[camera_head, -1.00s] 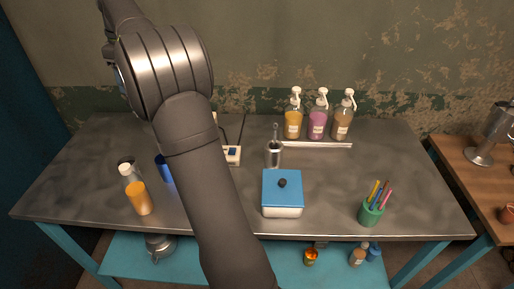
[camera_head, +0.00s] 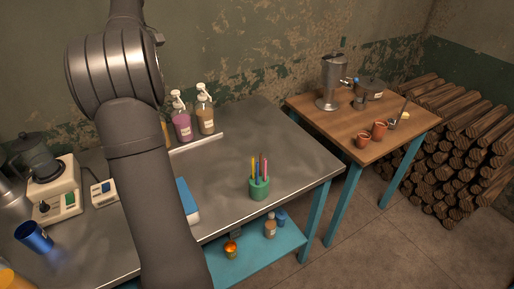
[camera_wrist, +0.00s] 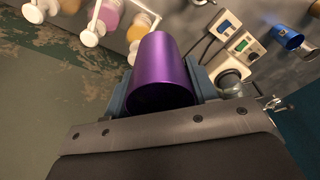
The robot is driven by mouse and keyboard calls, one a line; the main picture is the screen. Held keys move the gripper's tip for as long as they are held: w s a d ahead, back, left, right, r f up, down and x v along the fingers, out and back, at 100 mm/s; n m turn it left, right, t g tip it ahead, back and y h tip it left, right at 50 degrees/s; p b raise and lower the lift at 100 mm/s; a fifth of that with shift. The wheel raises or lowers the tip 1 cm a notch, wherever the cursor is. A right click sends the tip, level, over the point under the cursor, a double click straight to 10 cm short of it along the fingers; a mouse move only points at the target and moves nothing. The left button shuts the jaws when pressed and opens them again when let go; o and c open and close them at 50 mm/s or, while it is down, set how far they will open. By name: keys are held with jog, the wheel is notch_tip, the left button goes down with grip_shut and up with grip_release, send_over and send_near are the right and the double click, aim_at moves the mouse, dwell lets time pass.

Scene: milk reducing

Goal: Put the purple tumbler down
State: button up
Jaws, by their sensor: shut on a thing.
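The purple tumbler (camera_wrist: 160,68) fills the middle of the wrist view, its smooth metallic side facing me. My gripper (camera_wrist: 163,88) is shut on it, one blue-grey finger on either side. In the head view my arm hides both the tumbler and my gripper. The grey metal worktable (camera_head: 285,150) lies behind and below the tumbler in the wrist view. I cannot tell how high the tumbler is above it.
A green pen cup (camera_head: 259,189) stands near the worktable's right front; bare metal surrounds it. Pump bottles (camera_head: 182,125) stand at the back. A blue cup (camera_head: 35,236) and a grinder-like appliance (camera_head: 52,190) are at left. A wooden side table (camera_head: 345,125) holds a metal urn and red cups.

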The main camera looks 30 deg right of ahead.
jog(key=s+d+m, duration=0.2)
jog(key=s+d, duration=0.3)
jog(key=d, duration=0.7)
jog(key=s+d+m, duration=0.2)
jog(key=s+d, duration=0.2)
jog(key=d, duration=0.9)
jog(key=s+d+m, duration=0.3)
jog(key=s+d, duration=1.2)
notch_tip(320, 180, down, 18)
jog(key=shift+h, duration=0.4)
jog(key=shift+w+a+f, duration=0.55)
jog(key=shift+w+f, duration=1.25)
jog(key=shift+w, duration=0.1)
jog(key=shift+w+a+f, duration=0.55)
jog(key=shift+w+f, duration=1.3)
jog(key=shift+w+a+f, duration=0.55)
jog(key=shift+w+f, duration=1.25)
jog(key=shift+w, duration=0.1)
